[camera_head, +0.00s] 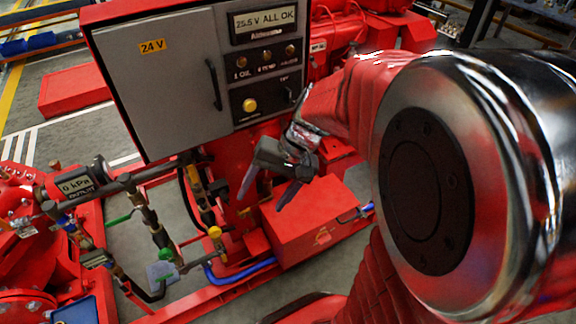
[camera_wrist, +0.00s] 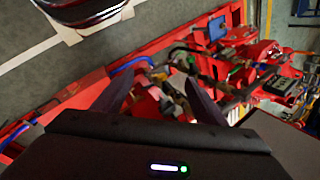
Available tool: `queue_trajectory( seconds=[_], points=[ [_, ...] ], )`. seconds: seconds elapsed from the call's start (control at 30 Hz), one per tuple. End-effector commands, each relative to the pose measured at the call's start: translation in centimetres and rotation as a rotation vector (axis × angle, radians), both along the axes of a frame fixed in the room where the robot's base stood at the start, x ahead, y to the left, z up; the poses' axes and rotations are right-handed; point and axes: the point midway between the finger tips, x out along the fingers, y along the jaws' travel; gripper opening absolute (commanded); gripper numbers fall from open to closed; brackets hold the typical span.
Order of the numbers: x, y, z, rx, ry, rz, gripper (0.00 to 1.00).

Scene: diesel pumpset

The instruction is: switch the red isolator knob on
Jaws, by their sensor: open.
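I cannot pick out the red isolator knob for sure in either view; much of the pumpset is the same red. A red box (camera_head: 318,222) with a small emblem on its front sits low on the base frame. A dark lever-like part (camera_head: 350,215) is at its right end, beside a blue hose. My gripper (camera_head: 260,203) hangs in front of the machine, below the control cabinet and left of the red box, its two dark fingers spread and empty. In the wrist view the open fingers (camera_wrist: 157,80) point toward pipework and the red frame, with nothing between them.
Bare floor (camera_wrist: 25,65) shows left in the wrist view.

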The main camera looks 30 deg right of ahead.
Motion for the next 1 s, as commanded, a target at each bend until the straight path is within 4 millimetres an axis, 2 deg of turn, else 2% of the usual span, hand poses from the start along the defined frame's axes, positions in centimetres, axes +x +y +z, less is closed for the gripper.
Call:
queue_trajectory(
  seconds=[0.47, 0.7, 1.0],
  points=[
    [4.9, -4.6, -6.9, 0.316, 0.115, -0.287, 0.66],
    [6.9, -7.8, -10.8, 0.471, 0.141, -0.45, 0.66],
    [8.4, -12.5, -16.6, 0.654, 0.149, -0.665, 0.66]
  ],
)
